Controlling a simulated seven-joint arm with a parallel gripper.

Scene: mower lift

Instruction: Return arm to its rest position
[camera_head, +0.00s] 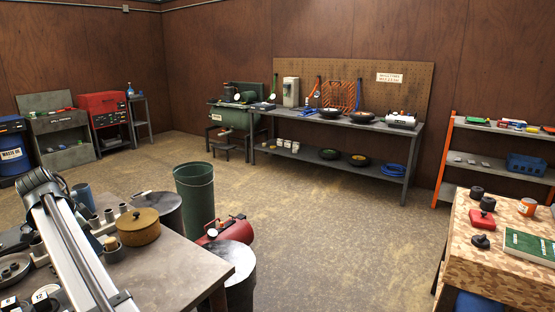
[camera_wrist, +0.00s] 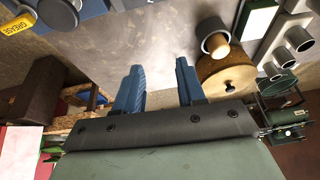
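My gripper (camera_wrist: 158,82) shows in the wrist view as two blue fingers standing apart, with nothing between them. Past the fingertips is the bare grey tabletop (camera_wrist: 130,40). A tan lidded pot (camera_wrist: 226,75) and a grey cup (camera_wrist: 214,42) are to the right of the fingers, apart from them. In the head view my pale arm crosses the lower left, over the grey table (camera_head: 172,272). I cannot make out the gripper's fingers in that view.
The tan pot (camera_head: 138,228) is right of my arm in the head view, among grey pipe-like parts (camera_head: 108,217). A green bin (camera_head: 195,190) and red tank (camera_head: 225,228) stand beyond the table.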

